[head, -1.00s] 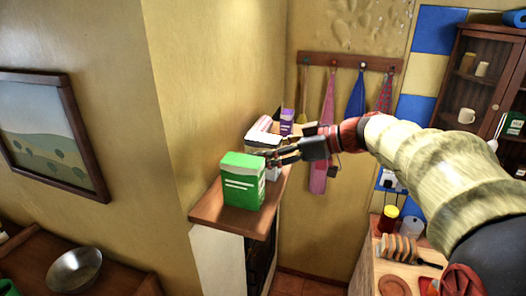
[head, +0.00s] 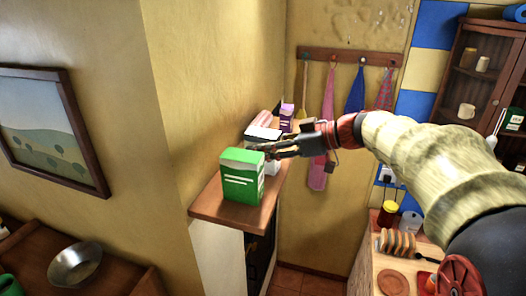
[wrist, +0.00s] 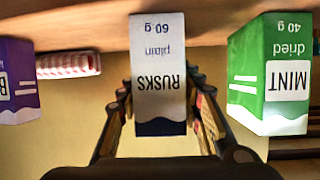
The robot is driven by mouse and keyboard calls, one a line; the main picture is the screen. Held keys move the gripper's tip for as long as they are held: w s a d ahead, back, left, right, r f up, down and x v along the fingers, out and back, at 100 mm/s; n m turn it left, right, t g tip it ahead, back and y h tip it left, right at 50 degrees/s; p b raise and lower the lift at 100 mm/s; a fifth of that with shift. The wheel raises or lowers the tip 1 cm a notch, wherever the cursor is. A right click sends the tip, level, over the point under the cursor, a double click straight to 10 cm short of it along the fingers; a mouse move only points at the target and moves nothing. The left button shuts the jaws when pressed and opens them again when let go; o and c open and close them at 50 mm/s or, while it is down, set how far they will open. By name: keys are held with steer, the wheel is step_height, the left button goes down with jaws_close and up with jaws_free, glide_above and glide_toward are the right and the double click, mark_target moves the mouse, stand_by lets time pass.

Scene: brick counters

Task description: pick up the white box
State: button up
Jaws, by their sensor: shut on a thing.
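The white box (wrist: 158,72), labelled RUSKS with a dark band at one end, stands between a green box (wrist: 272,75) and a purple box (wrist: 17,80) in the wrist view. In the head view the white box (head: 262,133) is partly hidden behind the green box (head: 241,178) and my fingers. My gripper (head: 264,151) reaches in from the right and is shut on the white box. In the wrist view my gripper (wrist: 160,98) has one finger against each side of it. I cannot tell whether its base touches the shelf.
The boxes are on a narrow wooden shelf (head: 222,217) against the yellow wall. A pink-and-white striped item (wrist: 68,65) lies near the purple box. The green box is close beside my gripper. Towels hang on a rack (head: 348,57) behind.

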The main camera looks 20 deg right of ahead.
mark_target(272, 134)
steer(key=shift+c, duration=1.1)
steer(key=shift+r+b, duration=0.3)
steer(key=shift+r, duration=0.2)
steer(key=r, duration=0.1)
steer(key=r+b, duration=0.1)
steer(key=shift+s+d+r, duration=0.15)
steer(key=shift+d+r, duration=0.05)
steer(key=shift+r, duration=0.1)
steer(key=s+d+r+b, duration=0.3)
steer(key=s+d+r, duration=0.5)
steer(key=s+r, duration=0.1)
steer(key=shift+s+r, duration=0.2)
steer(key=shift+s, duration=0.7)
